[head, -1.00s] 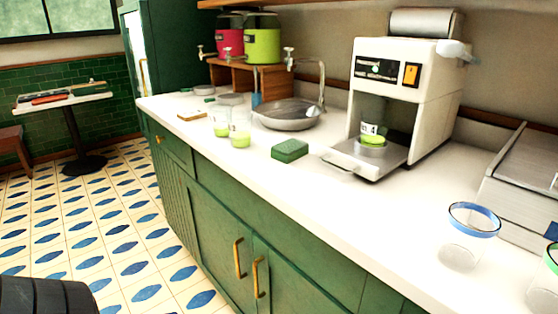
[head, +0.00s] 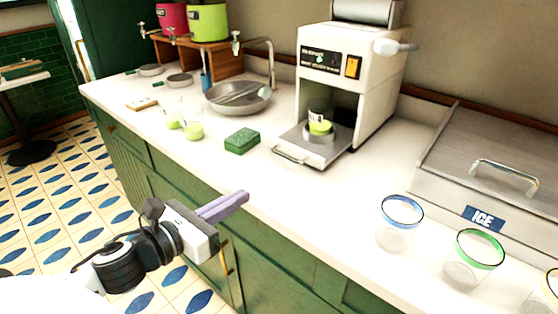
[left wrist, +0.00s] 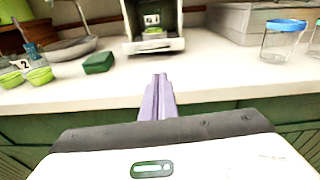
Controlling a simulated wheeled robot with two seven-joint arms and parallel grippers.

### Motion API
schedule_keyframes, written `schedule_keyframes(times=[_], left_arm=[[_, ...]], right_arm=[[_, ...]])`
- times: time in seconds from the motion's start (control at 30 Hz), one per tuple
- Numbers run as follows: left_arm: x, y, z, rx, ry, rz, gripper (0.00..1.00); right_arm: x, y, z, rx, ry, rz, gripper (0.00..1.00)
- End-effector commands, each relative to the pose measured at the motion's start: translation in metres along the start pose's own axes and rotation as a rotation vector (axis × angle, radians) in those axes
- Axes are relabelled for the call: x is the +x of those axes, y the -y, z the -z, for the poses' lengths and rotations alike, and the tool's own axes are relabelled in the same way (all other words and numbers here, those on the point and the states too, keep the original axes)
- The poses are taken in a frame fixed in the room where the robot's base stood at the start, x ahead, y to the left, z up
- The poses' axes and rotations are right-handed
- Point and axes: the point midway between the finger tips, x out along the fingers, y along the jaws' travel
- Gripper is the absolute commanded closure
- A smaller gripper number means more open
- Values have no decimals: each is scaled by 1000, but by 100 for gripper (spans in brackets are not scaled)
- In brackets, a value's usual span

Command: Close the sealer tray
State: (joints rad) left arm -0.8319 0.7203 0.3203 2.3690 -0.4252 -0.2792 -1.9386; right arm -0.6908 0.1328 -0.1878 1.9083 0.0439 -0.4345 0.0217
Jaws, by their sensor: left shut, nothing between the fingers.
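The white sealer (head: 352,75) stands on the counter against the wall. Its metal tray (head: 288,145) is slid out at the front, with a handle on its front edge. A clear cup with green contents (head: 320,126) sits in the tray's holder. In the left wrist view the tray (left wrist: 153,46) is straight ahead, beyond the fingertips. My left gripper (head: 236,197) is shut and empty. It is in front of the counter's front edge, apart from the tray and pointing toward the counter. My right gripper is not in view.
A green sponge (head: 242,141) lies left of the tray, with two cups of green contents (head: 193,131) beyond it. Clear cups with coloured rims (head: 398,222) stand at the right, before the ICE bin (head: 490,180). The counter before the tray is clear.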

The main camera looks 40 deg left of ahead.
Motion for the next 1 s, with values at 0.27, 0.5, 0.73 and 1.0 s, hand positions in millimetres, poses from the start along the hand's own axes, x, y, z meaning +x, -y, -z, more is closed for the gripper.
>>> schedule_keyframes(times=[0.27, 0.5, 0.73, 1.0], left_arm=[[19, 2, -8, 49, 14, 9, 100], [54, 1, -8, 46, 13, 7, 100], [86, 1, -8, 43, 12, 5, 100], [121, 2, -16, 43, 11, 6, 100]], right_arm=[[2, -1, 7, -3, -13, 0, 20], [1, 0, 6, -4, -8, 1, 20], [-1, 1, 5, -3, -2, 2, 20], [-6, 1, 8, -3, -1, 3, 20]])
